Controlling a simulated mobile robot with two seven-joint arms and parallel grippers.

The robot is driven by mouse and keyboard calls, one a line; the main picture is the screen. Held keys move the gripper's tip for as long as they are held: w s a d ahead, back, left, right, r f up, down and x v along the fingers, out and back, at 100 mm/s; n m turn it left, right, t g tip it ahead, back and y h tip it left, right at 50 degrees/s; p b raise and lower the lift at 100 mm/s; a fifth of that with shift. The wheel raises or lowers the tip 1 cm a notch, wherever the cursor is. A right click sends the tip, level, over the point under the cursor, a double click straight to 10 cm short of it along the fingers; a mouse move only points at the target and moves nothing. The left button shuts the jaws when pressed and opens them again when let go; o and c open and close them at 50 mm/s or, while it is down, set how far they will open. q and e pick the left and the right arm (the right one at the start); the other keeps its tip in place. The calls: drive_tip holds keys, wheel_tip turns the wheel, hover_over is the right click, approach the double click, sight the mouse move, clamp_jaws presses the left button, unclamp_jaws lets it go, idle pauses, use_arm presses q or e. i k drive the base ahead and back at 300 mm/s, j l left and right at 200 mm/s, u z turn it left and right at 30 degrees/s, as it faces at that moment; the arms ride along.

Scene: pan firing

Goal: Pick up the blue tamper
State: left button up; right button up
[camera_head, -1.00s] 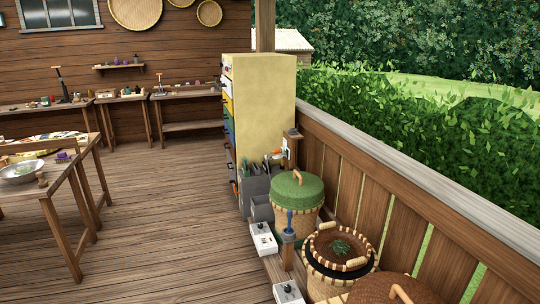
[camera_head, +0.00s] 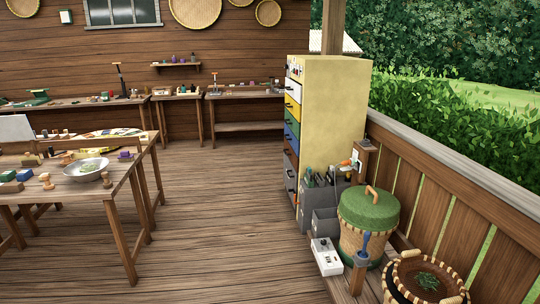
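I cannot tell for certain which thing is the blue tamper. A blue upright tool (camera_head: 365,243) stands at a wooden post in front of the green-lidded basket (camera_head: 369,208). A small blue block (camera_head: 25,175) lies on the left table (camera_head: 112,186), beside a green one. Small wooden knobbed pieces (camera_head: 46,181) and a purple piece (camera_head: 125,156) are also on that table. Neither of my grippers is in view.
A metal bowl (camera_head: 87,168) sits on the left table. A yellow cabinet with coloured drawers (camera_head: 334,125), grey bins (camera_head: 322,200) and an open basket (camera_head: 426,278) line the right railing. Workbenches stand along the back wall. The wooden floor (camera_head: 220,225) between is clear.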

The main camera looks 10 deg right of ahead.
sight(367, 234)
drive_tip(key=i+j, duration=0.15)
drive_tip(key=i, duration=0.35)
drive_tip(key=i+j, duration=0.1)
drive_tip(key=i, duration=0.4)
drive_tip(key=i+j, duration=0.15)
drive_tip(key=i, duration=0.35)
drive_tip(key=i+z, duration=0.25)
drive_tip(key=i, duration=0.2)
drive_tip(key=i+j+z, duration=0.1)
drive_tip(key=i+z, duration=0.15)
drive_tip(key=i, duration=0.25)
drive_tip(key=i+j+z, duration=0.25)
drive_tip(key=i, duration=0.2)
drive_tip(key=i+z, duration=0.25)
drive_tip(key=i+j+z, duration=0.1)
drive_tip(key=i+z, duration=0.15)
drive_tip(key=i, duration=0.1)
